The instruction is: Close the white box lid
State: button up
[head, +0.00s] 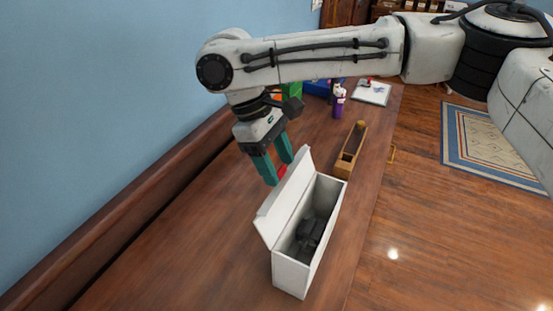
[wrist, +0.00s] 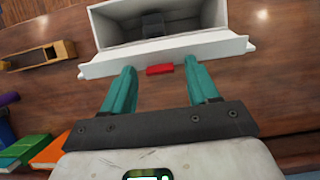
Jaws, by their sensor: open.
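The white box (head: 292,272) stands on the wooden table with its lid (head: 285,198) open, tilted up and back on the left long side. A dark object (head: 309,232) lies inside it. My gripper (head: 276,172) is open and empty, with teal fingers pointing down behind the lid, on its outer side. In the wrist view, the lid (wrist: 120,62) crosses just ahead of my fingertips (wrist: 160,68), and the box (wrist: 105,25) opens beyond it. A red piece (wrist: 160,69) shows between the fingertips by the lid's edge; I cannot tell whether it is attached. Whether the fingers touch the lid is unclear.
A wooden tray-like holder (head: 345,165) stands just beyond the box. A purple bottle (head: 338,106), a green block (head: 292,91) and a white sheet (head: 372,92) are farther back. A blue wall (head: 90,110) runs along the left. The table's near left is clear.

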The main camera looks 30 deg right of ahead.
grip_shut()
dwell(0.5)
